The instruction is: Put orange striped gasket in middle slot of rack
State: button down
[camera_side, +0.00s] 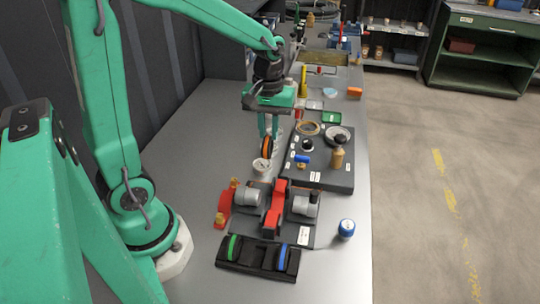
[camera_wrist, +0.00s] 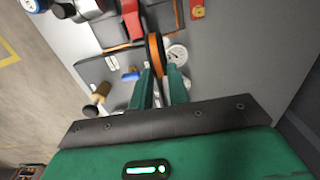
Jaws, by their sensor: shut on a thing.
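My gripper (camera_side: 268,132) points down above the bench and is shut on the orange striped gasket (camera_side: 266,147). The gasket is a dark ring with an orange band, held upright between the fingertips. In the wrist view the gasket (camera_wrist: 155,54) shows edge-on between the green fingers of my gripper (camera_wrist: 158,80). The black rack (camera_side: 258,260) lies at the front of the bench. A green striped gasket (camera_side: 234,248) stands in its left slot and a blue striped gasket (camera_side: 281,257) in its right slot. The middle slot between them looks empty. The gasket is well behind the rack.
A red and grey pump (camera_side: 275,205) stands between the gasket and the rack. A pressure gauge (camera_side: 261,165) is just below the gasket. A dark board (camera_side: 318,160) with fittings lies to the right. A blue can (camera_side: 346,229) stands right of the pump. The front right bench is clear.

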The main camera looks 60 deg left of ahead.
jog(key=shift+d, duration=0.5)
jog(key=s+d+r, duration=0.1)
jog(key=s+d, duration=0.3)
jog(key=d, duration=0.4)
jog(key=s+d, duration=0.4)
jog(key=d, duration=0.3)
jog(key=s+d, duration=0.3)
jog(key=s, duration=0.5)
jog(key=s+d, duration=0.4)
jog(key=s, duration=0.4)
jog(key=shift+f, duration=0.15)
jog(key=w+a+f, duration=0.5)
jog(key=w+f, duration=0.2)
jog(key=w, duration=0.3)
jog(key=shift+w, duration=0.2)
